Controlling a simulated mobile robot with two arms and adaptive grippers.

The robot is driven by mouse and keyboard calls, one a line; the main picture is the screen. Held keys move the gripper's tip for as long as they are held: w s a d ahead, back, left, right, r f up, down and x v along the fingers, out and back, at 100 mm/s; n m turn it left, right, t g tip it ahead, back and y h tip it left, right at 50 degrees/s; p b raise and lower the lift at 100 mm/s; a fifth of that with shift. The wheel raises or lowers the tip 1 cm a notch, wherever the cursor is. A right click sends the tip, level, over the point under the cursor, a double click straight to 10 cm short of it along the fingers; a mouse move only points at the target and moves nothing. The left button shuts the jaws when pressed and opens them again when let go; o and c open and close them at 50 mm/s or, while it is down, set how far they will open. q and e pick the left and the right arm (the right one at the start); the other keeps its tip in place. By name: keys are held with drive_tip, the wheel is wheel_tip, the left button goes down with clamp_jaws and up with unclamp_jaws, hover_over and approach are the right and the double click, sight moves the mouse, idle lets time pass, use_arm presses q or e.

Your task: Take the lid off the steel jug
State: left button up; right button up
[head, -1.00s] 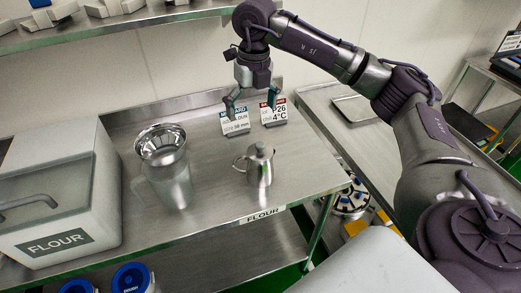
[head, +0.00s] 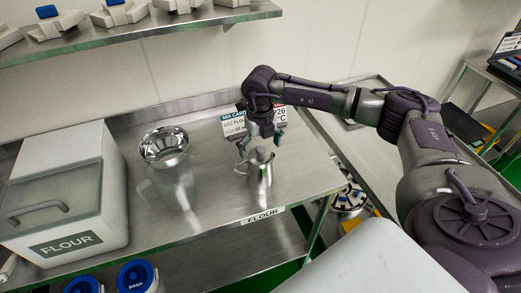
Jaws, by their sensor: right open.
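The small steel jug (head: 263,176) stands upright on the steel table, with its handle towards the left. Its lid (head: 260,154), with a small knob on top, sits on the jug. My right gripper (head: 260,146) is open and pointing down, just above and behind the lid in the head view. Its fingers show on either side of the knob's level. Whether they touch the lid I cannot tell. My left gripper is out of view.
A clear pitcher (head: 175,187) with a shiny steel bowl-shaped top (head: 164,144) stands left of the jug. A white FLOUR bin (head: 70,200) is at the far left. Two printed cards (head: 235,124) stand behind my right gripper. The table's front edge is clear.

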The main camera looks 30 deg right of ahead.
drive_tip(key=shift+f, duration=0.4)
drive_tip(key=shift+c, duration=0.3)
